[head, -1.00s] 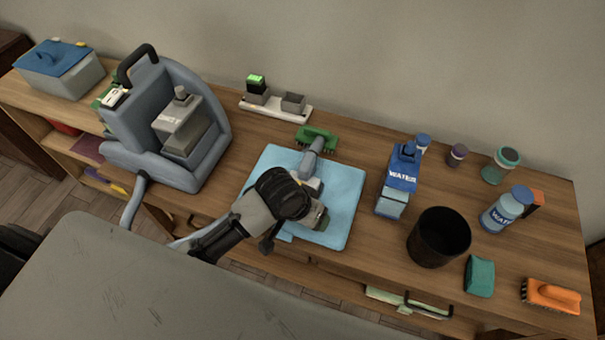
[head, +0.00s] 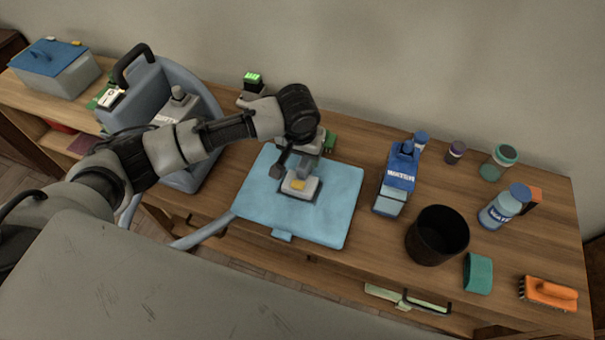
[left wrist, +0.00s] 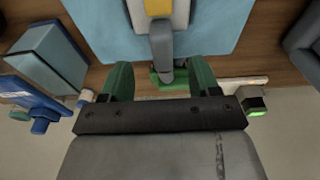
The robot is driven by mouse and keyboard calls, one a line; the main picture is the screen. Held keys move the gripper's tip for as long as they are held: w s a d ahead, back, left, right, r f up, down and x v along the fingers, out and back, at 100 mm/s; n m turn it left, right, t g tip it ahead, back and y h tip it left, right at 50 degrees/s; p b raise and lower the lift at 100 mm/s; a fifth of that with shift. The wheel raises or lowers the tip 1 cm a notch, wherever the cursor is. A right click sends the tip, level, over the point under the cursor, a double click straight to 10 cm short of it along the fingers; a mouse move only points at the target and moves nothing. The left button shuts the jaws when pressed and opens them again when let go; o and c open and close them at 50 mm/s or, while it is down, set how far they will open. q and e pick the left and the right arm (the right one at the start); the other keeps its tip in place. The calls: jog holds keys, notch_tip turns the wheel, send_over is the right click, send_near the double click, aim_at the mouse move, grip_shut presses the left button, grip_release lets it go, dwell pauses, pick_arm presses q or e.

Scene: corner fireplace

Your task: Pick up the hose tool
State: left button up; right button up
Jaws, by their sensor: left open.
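The hose tool (head: 298,188) is a grey piece with a yellow part on top, lying on a light blue mat (head: 335,215). Its handle end is mostly hidden under my left gripper (head: 292,163) in the head view. In the left wrist view the tool's grey handle (left wrist: 162,45) runs between the two green fingers of my left gripper (left wrist: 160,72). These fingers are open, one on each side of the handle, with gaps visible; I cannot tell the remaining height. My right gripper is not in view.
A grey-blue machine (head: 207,100) with a hose stands left of the mat. A green brush (head: 330,140) lies behind it. A blue spray bottle (head: 400,175), dark cup (head: 437,235) and orange brush (head: 548,292) stand to the right. The wall is close behind.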

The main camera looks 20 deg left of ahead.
aim_at(303, 165)
pick_arm(q)
jog(key=f, duration=0.4)
jog(key=w+f+p, duration=0.1)
jog(key=f, duration=0.1)
jog(key=shift+f, duration=0.2)
jog(key=shift+c, duration=0.4)
grip_shut()
jog(key=shift+r, duration=0.15)
jog(key=shift+w+r, duration=0.1)
jog(key=shift+r, duration=0.55)
notch_tip(303, 165, up, 3)
jog(key=shift+d+f+b, duration=0.1)
jog(key=shift+d+b, duration=0.05)
jog(key=shift+b, duration=0.35)
jog(key=s+d+r+b, duration=0.1)
jog(key=s+d+r, duration=0.2)
jog(key=d+r, duration=0.3)
jog(key=d, duration=0.5)
jog(key=shift+r+b, duration=0.3)
jog(key=shift+r, duration=0.1)
